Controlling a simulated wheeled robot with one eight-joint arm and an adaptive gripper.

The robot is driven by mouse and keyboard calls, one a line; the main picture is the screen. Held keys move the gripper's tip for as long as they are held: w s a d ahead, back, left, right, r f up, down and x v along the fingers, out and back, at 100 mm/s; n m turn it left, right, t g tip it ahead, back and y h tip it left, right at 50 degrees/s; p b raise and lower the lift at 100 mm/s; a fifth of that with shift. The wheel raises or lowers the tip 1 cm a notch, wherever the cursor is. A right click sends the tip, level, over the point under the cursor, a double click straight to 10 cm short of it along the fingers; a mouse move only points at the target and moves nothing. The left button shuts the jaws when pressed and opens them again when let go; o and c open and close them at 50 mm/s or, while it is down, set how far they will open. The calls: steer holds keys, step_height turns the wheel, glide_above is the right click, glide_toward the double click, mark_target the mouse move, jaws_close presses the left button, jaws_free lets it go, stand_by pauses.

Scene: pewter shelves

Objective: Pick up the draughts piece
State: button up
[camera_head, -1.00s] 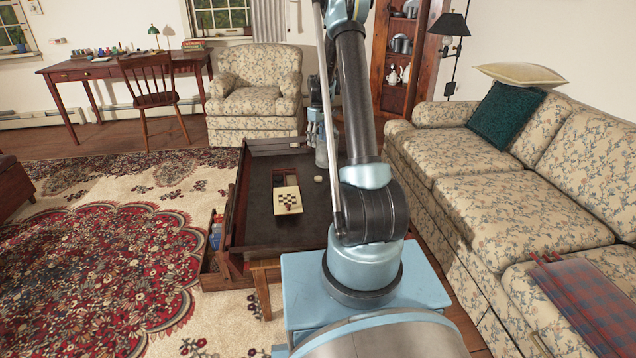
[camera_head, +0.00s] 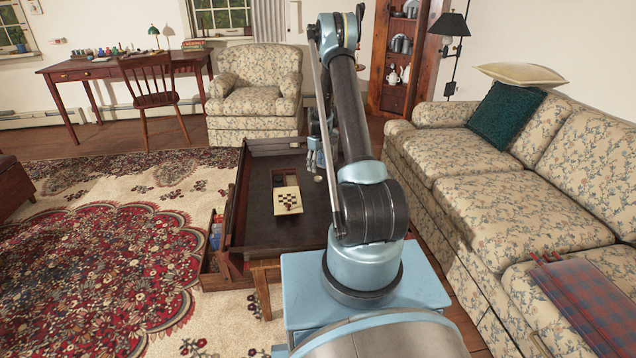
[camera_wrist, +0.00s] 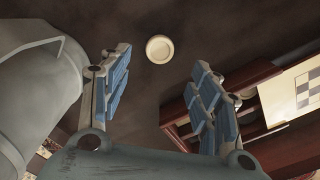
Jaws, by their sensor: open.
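A round cream draughts piece (camera_wrist: 159,49) lies flat on the dark surface in the wrist view. It shows between and just beyond my two blue-padded fingers. My gripper (camera_wrist: 161,78) is open, its fingers apart on either side of the piece and with nothing between them. In the head view my gripper (camera_head: 317,162) hangs low over the dark tabletop, beside a small pale disc (camera_head: 318,178). I cannot tell how high the fingertips are above the tabletop.
A small checkered board (camera_head: 288,202) with a dark piece on it rests on an open wooden box. Raised wooden walls edge the dark table (camera_head: 262,225). A sofa (camera_head: 510,190) stands to the right, an armchair (camera_head: 254,95) behind. The tabletop left of my gripper is mostly bare.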

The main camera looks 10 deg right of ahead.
mark_target(318, 177)
steer(key=shift+s+d+f, duration=0.1)
steer(key=shift+f, duration=1.55)
steer(key=shift+d+f, duration=0.1)
steer(key=shift+f, duration=1.5)
steer(key=c, duration=0.9)
